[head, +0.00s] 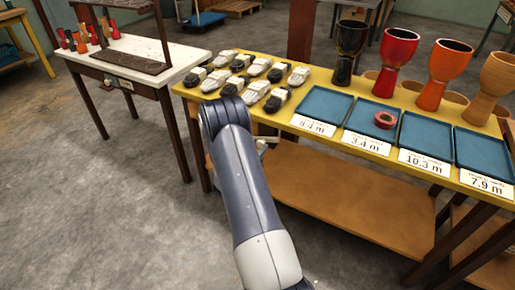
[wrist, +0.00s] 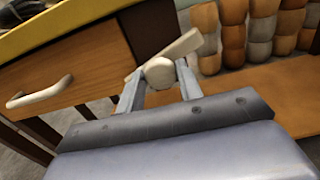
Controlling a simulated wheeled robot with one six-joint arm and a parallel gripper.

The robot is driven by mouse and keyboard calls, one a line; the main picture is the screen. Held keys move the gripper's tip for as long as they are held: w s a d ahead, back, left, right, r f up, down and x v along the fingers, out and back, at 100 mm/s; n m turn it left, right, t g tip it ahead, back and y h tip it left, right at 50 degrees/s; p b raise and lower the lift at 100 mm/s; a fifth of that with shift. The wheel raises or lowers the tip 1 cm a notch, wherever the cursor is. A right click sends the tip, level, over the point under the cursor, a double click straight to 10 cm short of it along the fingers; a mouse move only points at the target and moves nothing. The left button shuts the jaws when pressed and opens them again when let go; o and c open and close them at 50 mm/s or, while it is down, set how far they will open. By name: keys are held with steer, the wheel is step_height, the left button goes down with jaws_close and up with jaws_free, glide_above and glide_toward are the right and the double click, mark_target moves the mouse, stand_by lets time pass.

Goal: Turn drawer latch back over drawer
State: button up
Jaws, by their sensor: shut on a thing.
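The drawer (wrist: 75,75) has a brown wooden front with a pale bar handle (wrist: 40,92), at the left in the wrist view. It looks closed. The drawer latch (wrist: 184,45) is a cream bar beside the drawer's right edge, tilted up to the right. Its lower left end reaches close to the drawer's edge; I cannot tell whether it overlaps the front. My gripper (wrist: 159,78) is shut on the round knob end of the latch, a finger on either side. In the head view my arm hides most of the gripper and the latch.
A lower shelf (head: 350,200) lies underneath. A white table (head: 150,62) stands left; the floor between is clear.

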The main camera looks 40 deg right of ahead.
steer(key=shift+f+m+b, duration=0.25)
steer(key=shift+m+b, duration=0.25)
steer(key=shift+b, duration=0.45)
steer(key=shift+m+b, duration=0.8)
steer(key=shift+b, duration=0.3)
steer(key=shift+r+m+b, duration=0.25)
steer(key=shift+m+b, duration=0.65)
steer(key=o, duration=0.9)
steer(key=shift+o, duration=0.2)
steer(key=p+v, duration=0.1)
steer(key=v, duration=0.9)
steer(key=shift+s+a, duration=0.2)
steer(key=shift+a, duration=0.15)
